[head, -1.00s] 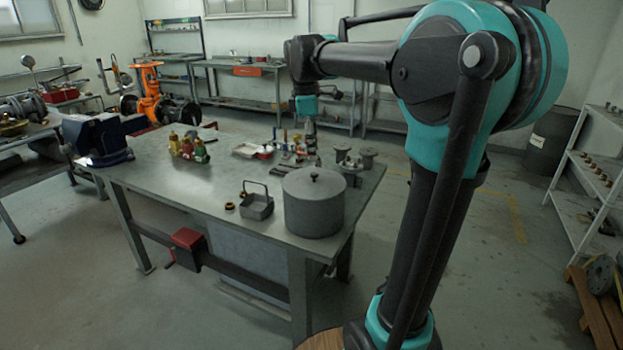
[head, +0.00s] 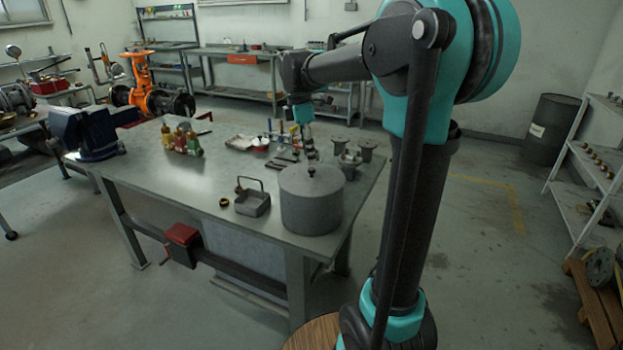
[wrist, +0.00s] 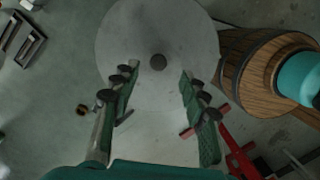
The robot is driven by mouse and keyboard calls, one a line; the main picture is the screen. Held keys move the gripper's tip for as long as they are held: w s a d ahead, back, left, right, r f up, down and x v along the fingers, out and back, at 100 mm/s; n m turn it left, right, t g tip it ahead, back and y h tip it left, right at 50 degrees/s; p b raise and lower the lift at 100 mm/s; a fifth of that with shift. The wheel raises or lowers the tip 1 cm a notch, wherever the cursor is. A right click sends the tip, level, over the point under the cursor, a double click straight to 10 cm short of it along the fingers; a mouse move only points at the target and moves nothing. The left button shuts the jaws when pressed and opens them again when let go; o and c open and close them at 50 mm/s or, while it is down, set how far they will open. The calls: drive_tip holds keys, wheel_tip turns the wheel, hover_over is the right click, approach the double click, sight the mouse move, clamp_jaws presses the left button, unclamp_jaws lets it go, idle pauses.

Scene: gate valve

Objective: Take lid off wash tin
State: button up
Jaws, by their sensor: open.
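The wash tin (head: 311,212) is a large grey round tin at the near right corner of the workbench. Its flat lid (head: 296,180) is on, with a small dark knob (head: 312,170) in the middle. My gripper (head: 310,156) is over the lid, pointing down, just above or behind the knob. In the wrist view the lid (wrist: 135,30) is a pale disc and the knob (wrist: 158,62) lies between the two spread fingers of my gripper (wrist: 158,70). The fingers are open and empty. I cannot tell their exact height over the lid.
A grey handled basket (head: 252,203) and a brass ring (head: 224,202) stand left of the tin. Grey spools (head: 340,146) and small tools are behind it. Coloured bottles (head: 182,140) and a blue vise (head: 88,132) are farther left. The bench's middle left is clear.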

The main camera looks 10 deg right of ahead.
sight(311, 169)
drive_tip(key=shift+w+d+f, duration=0.1)
drive_tip(key=shift+d+f, duration=0.1)
drive_tip(key=shift+f, duration=1.2)
drive_tip(key=shift+d+f, duration=0.15)
drive_tip(key=shift+f, duration=1.2)
clamp_jaws()
